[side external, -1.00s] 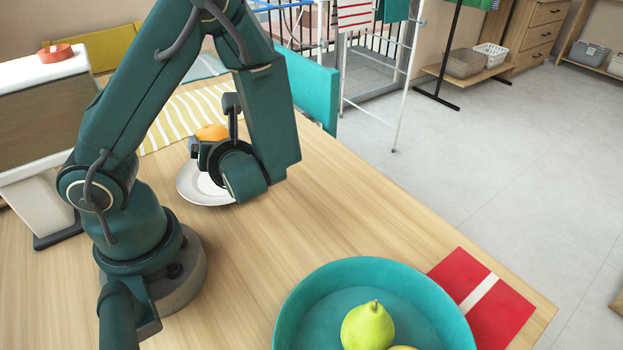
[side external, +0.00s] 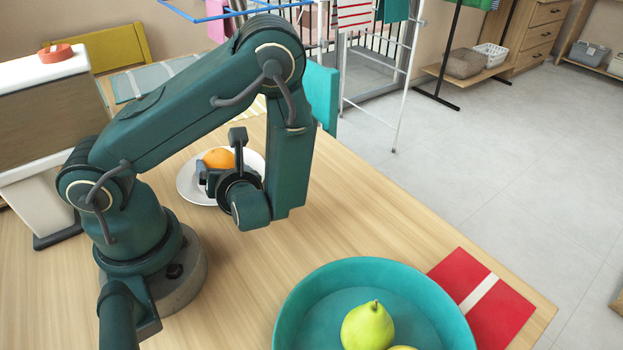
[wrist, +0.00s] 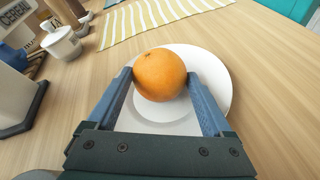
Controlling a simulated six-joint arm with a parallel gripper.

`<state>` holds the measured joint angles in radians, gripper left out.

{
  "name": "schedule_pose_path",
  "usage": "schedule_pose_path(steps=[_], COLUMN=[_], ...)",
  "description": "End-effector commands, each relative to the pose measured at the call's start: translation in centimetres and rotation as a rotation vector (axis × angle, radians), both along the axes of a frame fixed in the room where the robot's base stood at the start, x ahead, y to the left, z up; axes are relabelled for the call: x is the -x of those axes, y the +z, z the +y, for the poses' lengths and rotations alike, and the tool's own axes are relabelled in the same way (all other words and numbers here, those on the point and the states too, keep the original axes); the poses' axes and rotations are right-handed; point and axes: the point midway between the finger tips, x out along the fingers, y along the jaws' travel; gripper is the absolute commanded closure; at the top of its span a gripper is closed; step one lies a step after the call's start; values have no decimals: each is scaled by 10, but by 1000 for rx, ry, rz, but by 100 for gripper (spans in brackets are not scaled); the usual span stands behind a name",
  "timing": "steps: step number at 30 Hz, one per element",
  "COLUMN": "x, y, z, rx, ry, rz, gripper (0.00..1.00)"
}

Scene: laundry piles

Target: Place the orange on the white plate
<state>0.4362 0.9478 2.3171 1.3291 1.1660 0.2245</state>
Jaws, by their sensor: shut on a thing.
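The orange (wrist: 160,75) is between the two fingers of my gripper (wrist: 160,82) in the wrist view, with a finger against each side. In the side view the orange (side external: 218,158) shows just past my gripper (side external: 220,168), partly hidden by it. The white plate (wrist: 213,75) lies flat on the table, under and around the orange in the wrist view. The plate's left rim (side external: 186,186) shows in the side view, and my gripper covers its right part. I cannot tell whether the orange touches the plate.
A teal bowl (side external: 290,310) with a pear (side external: 368,326) stands at the front. A red and white item (side external: 482,300) lies right of it. A striped cloth (wrist: 130,22) and a white cup (wrist: 62,44) are beyond the plate. The table between plate and bowl is clear.

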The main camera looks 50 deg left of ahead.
Motion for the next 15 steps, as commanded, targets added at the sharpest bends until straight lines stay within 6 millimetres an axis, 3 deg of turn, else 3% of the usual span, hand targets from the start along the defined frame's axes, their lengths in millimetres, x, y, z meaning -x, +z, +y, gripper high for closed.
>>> schedule_pose_path(steps=[5,6,15], x=[0,0,0], y=[-3,-3,-1], z=[0,0,0], rx=[-1,0,0], ry=[0,0,0], rz=[1,-1,-1], gripper=[79,0,0])
